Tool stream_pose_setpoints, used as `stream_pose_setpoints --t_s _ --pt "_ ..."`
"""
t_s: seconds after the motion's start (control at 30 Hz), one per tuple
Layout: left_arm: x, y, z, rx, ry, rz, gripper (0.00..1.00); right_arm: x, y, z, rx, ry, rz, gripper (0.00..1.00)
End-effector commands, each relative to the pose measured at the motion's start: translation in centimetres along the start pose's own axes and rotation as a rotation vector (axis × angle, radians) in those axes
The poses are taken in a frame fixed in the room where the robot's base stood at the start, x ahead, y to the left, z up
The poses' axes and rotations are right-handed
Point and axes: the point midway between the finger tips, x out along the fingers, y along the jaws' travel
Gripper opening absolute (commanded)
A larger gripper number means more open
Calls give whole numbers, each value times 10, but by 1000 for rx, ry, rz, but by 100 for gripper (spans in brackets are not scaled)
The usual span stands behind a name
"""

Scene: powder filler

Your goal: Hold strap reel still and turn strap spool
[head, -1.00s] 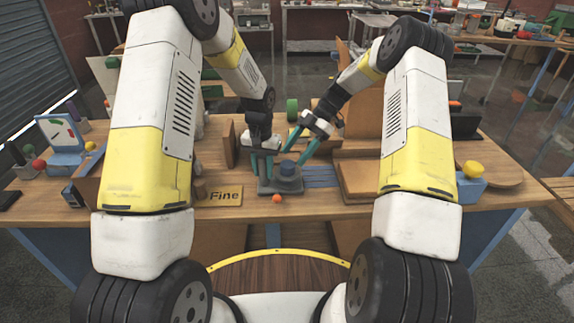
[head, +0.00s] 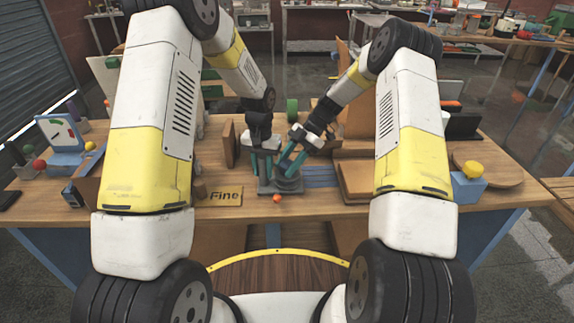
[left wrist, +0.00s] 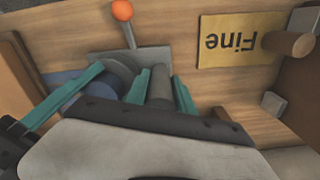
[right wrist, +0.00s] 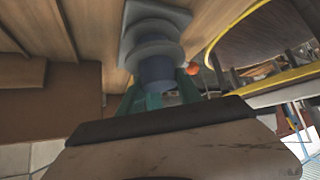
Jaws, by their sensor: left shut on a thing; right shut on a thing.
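The strap reel (head: 265,190) is a grey base on the table with an upright grey post (left wrist: 160,88) and an orange-tipped lever (left wrist: 127,32). My left gripper (head: 263,172) is shut on the post, one teal finger on each side. The strap spool (head: 289,184) is a round grey flanged piece on the base, with a blue hub (right wrist: 156,70) that also shows in the left wrist view (left wrist: 92,90). My right gripper (head: 288,168) comes in tilted from the right and is shut on the blue hub. In the head view its fingers hide the hub.
A yellow "Fine" plate (head: 219,196) lies left of the reel. Blue strips (head: 321,178) and a wooden block (head: 358,178) are to the right. A green roller (head: 292,107) stands behind. The orange ball (head: 277,198) is near the table's front edge.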

Motion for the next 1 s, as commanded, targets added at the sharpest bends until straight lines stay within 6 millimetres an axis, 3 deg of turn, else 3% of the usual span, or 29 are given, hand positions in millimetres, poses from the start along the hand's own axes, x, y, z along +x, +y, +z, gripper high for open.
stream_pose_setpoints --t_s 0.47,1.0 --pt "0 0 0 0 0 0 0 -1 0 0 84 1 87 1" --pt "0 1 0 1 -1 1 0 -1 1 0 429 3 430 1"
